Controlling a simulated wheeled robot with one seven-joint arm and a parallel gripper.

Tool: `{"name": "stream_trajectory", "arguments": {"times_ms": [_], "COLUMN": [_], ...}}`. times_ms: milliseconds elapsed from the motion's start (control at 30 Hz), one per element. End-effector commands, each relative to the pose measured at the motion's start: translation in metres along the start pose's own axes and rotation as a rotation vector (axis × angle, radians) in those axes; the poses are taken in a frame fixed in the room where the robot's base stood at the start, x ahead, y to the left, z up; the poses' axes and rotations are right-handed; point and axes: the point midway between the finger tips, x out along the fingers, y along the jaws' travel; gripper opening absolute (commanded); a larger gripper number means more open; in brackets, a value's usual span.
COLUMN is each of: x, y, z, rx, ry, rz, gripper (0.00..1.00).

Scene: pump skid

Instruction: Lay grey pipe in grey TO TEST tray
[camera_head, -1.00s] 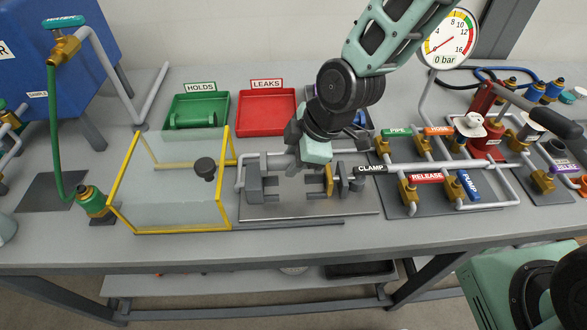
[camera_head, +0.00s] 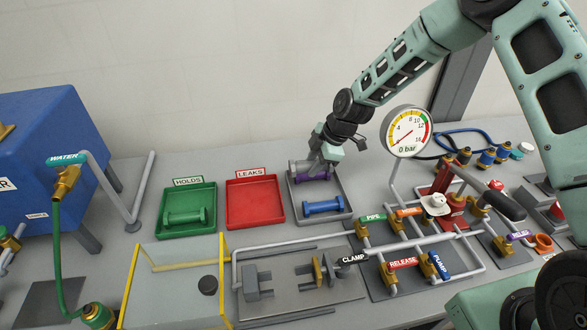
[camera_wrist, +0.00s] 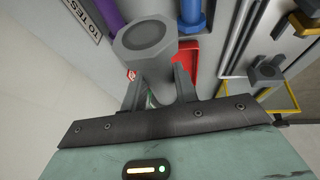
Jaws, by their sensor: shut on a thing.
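My gripper (camera_head: 322,158) is shut on the grey pipe (camera_wrist: 146,38), gripped between its two fingers in the wrist view. In the head view, the grey pipe (camera_head: 299,168) is at the back left part of the grey TO TEST tray (camera_head: 345,234), close to the purple pipe (camera_head: 315,178). I cannot tell whether it touches the tray floor. A blue pipe (camera_head: 323,207) lies nearer the front of that tray. The TO TEST sign (camera_wrist: 84,18) shows in the wrist view; in the head view my gripper and pipe hide it.
The red LEAKS tray (camera_head: 284,212) is empty, left of the grey tray. The green HOLDS tray (camera_head: 168,232) holds a green pipe (camera_head: 186,217). The clamp stand (camera_head: 290,304) in front is empty. The pressure gauge (camera_head: 407,132) stands to the right, reading 0 bar.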

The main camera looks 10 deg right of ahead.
Motion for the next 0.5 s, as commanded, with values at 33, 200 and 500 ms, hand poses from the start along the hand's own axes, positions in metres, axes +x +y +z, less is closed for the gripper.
{"name": "stream_trajectory", "arguments": {"times_ms": [33,200,500], "x": [-0.008,-0.008,0.011], "y": [0.007,0.018,0.016], "z": [0.008,0.028,0.039], "rx": [0.004,-0.003,-0.006], "ry": [0.001,0.0,-0.001], "rz": [0.0,0.001,0.0], "gripper": [0.0,0.0,0.0]}}
